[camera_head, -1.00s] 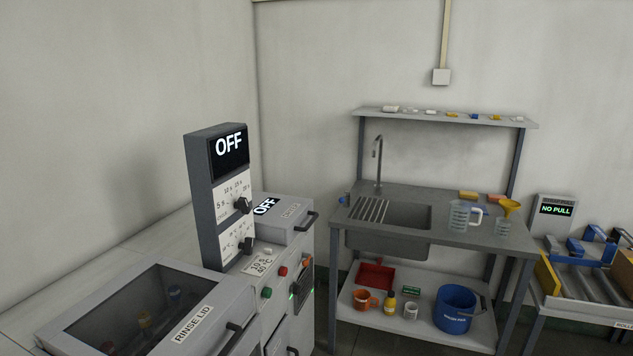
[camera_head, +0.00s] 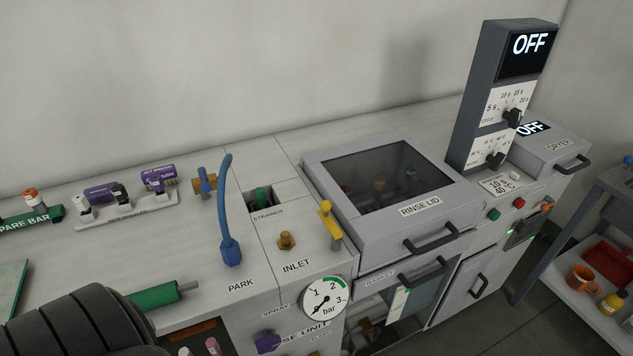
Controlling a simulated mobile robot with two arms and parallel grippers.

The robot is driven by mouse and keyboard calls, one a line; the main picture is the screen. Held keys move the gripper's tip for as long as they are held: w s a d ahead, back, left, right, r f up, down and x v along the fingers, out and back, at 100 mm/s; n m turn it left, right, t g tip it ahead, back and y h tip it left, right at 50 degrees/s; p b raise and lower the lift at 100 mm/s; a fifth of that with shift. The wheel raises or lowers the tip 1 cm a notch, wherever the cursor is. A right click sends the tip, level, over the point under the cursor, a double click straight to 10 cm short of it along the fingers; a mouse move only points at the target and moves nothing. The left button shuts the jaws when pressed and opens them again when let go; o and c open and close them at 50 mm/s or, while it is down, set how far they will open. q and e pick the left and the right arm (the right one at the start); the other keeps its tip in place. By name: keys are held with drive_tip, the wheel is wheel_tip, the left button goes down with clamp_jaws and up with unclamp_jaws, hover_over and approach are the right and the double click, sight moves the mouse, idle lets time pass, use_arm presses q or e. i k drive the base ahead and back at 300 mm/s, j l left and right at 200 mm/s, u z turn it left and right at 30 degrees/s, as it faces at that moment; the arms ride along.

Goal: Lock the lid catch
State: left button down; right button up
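The rinse lid (camera_head: 400,190) is a grey frame with a dark see-through window and a black front handle (camera_head: 432,240). It lies shut over its tub, with dim coloured items visible below the window. No part is labelled as a catch. A small orange piece (camera_head: 547,207) sits above a dark panel with a green light (camera_head: 520,228) on the front to the right of the lid; I cannot tell whether it is the catch. A dark ribbed part at the lower left seems to be my arm. Neither gripper's fingers show.
A tall control post (camera_head: 505,95) reads OFF, beside a dryer drawer (camera_head: 550,150). Left of the lid stand a yellow-handled valve (camera_head: 330,222), a blue hose (camera_head: 226,215), a pressure gauge (camera_head: 324,299) and a green cylinder (camera_head: 155,295). A basket drawer front (camera_head: 425,290) sits below the lid.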

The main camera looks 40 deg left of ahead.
sight(326, 206)
drive_tip(key=j+u, duration=0.1)
drive_tip(key=u, duration=0.9)
drive_tip(key=i+l, duration=0.05)
